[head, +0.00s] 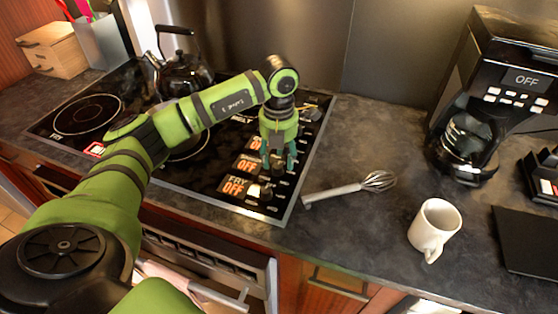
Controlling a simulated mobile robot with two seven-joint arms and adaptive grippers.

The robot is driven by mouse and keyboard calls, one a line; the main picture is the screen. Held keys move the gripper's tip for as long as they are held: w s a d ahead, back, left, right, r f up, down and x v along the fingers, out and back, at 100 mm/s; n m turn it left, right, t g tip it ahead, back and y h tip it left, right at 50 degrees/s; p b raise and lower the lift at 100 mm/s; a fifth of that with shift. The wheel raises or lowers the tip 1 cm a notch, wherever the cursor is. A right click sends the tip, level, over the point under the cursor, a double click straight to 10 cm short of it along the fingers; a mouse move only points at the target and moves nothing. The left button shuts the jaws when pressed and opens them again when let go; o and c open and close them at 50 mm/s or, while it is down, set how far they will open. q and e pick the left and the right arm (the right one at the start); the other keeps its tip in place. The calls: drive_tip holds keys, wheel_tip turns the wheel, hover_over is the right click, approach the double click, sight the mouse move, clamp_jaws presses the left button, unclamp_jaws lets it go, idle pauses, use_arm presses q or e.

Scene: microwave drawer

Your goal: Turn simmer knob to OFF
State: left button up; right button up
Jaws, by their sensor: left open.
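The black cooktop (205,190) has a control strip down its right side, with several lit labels that show OFF in orange. The nearest label (237,186) appears to read FRY OFF, with a dark knob (266,193) beside it. The label above it (248,164) also shows OFF; its upper word is too small to read for sure. My left gripper (278,166) is open, pointing down over the strip beside this middle label. Its fingers hide the knob area there, so I cannot tell whether they touch a knob. My right gripper is out of view.
A black kettle (182,73) stands at the back of the cooktop. A whisk (350,188) lies on the counter right of the cooktop, near a white mug (435,226). A coffee maker (492,95) stands at the right. The counter behind the whisk is clear.

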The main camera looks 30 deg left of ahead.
sight(280, 164)
use_arm(q)
wheel_tip(280, 164, up, 10)
idle(0.3)
drive_tip(key=shift+w, duration=0.1)
idle(0.3)
